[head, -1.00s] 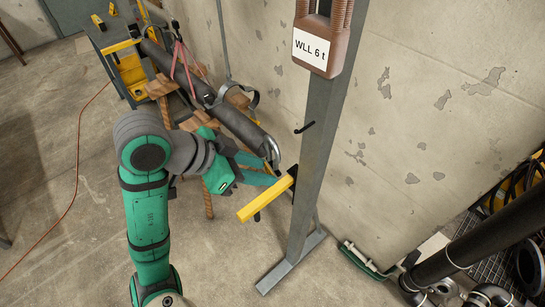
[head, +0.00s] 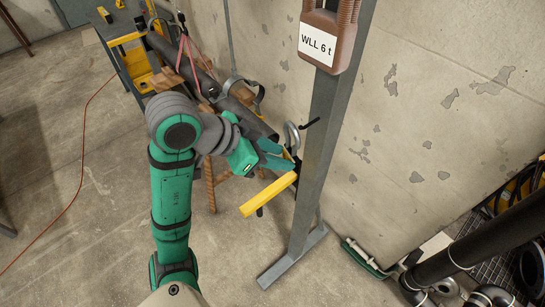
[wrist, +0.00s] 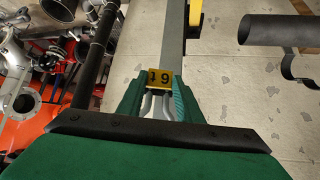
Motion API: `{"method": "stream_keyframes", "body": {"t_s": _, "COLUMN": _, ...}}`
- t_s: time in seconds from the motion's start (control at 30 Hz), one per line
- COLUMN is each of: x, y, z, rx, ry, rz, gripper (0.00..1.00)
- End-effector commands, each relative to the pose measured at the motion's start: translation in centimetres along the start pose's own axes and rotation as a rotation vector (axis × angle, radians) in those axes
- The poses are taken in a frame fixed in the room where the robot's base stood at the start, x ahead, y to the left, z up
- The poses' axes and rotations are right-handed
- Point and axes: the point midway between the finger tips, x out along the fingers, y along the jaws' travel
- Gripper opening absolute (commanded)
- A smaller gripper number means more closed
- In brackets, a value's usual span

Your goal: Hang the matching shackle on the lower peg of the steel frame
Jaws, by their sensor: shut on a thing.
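My gripper (head: 283,160) is shut on a grey metal shackle (head: 291,138), whose bow stands up above the fingers. In the wrist view, the shackle (wrist: 157,104) sits between the green fingers (wrist: 157,95) with a yellow tag (wrist: 160,78) that appears to read 6 t. The steel frame (head: 318,140) is a grey upright post. Its lower peg (head: 312,123), short and black, sticks out to the left. The shackle is just left of the peg in the head view; I cannot tell whether they touch. A brown block (head: 331,25) labelled WLL 6 t is on the post above.
A yellow bar (head: 268,195) juts left from the post, just below my gripper. A dark pipe (head: 240,112) on wooden supports and red slings (head: 187,50) lie behind my arm.

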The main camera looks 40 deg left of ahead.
Motion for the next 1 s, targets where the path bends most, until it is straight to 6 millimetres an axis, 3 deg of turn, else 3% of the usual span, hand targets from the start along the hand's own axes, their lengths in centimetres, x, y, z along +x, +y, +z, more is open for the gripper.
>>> {"method": "stream_keyframes", "body": {"t_s": 1.0, "x": 3.8, "y": -1.3, "z": -3.4, "rx": 0.001, "ry": 0.0, "rz": 0.001, "gripper": 0.01}}
